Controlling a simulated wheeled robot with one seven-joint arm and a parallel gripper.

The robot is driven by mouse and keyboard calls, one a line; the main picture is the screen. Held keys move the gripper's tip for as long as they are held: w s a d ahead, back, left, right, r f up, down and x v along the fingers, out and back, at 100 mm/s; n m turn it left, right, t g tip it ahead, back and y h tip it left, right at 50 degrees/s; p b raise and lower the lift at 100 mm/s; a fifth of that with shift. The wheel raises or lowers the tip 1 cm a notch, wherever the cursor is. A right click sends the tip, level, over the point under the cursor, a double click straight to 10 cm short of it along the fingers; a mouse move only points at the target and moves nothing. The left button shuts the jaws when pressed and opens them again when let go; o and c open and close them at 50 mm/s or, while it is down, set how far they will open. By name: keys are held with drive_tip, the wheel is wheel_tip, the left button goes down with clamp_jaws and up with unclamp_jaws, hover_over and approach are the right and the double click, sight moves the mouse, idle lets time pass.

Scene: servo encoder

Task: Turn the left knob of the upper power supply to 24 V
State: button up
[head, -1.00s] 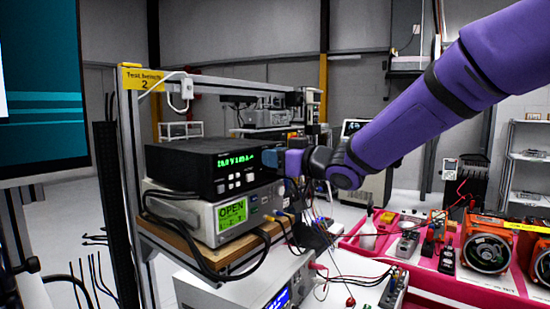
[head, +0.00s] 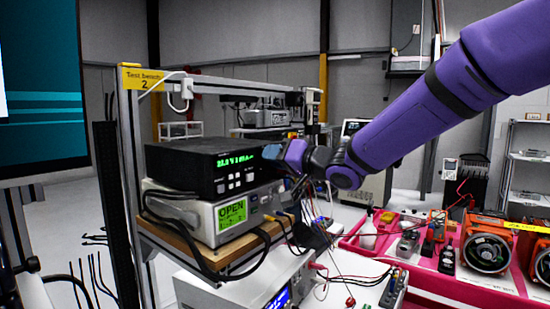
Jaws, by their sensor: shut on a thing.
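The upper power supply (head: 190,165) is a black box on top of a light instrument on the shelf. Its green display (head: 237,159) is lit; I cannot read the digits surely, but they seem to start near 2. My gripper (head: 274,155) is at the right end of its front panel, shut on a knob there. The gripper hides the knobs, so I cannot tell which one it holds. The gripper is rolled at an angle to the panel.
The lower instrument (head: 231,214) shows "OPEN" on a green screen. Black and yellow cables hang in front of the wooden shelf (head: 190,237). A white instrument (head: 245,286) stands below. Pink trays (head: 480,285) with motors lie at the right. A post (head: 135,200) rises left of the supply.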

drive_tip(key=shift+m, duration=1.1)
drive_tip(key=o, duration=0.9)
drive_tip(key=shift+o, duration=0.2)
